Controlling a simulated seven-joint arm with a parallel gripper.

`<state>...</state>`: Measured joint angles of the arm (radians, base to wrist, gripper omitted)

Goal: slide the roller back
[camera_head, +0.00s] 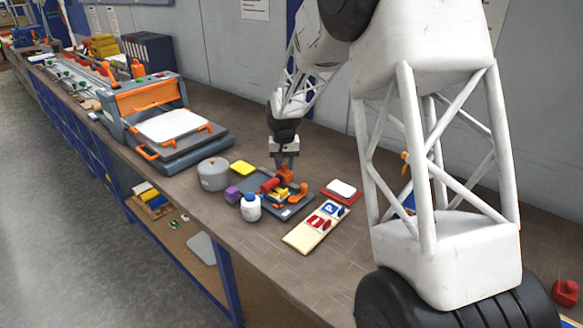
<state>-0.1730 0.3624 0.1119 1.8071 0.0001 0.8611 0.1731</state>
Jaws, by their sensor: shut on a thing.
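My gripper (285,164) points down over a dark grey-blue applicator base (259,182) on the workbench. It is shut on an orange part (286,174) at the far side of the base, which looks like the roller's carriage or handle. A red roller (269,185) lies just left of the gripper, above the base. A yellow piece (278,194) sits below it, and an orange lever (297,194) stands at the base's right end. The parts are small and crowded, so I cannot tell exactly how the roller joins the held part.
A grey pot (213,174), a white bottle (250,208) and a purple block (232,195) stand close left of the base. A board with sign plates (316,228) and a red pad (341,191) lie right. A large orange-grey press (160,120) stands farther left.

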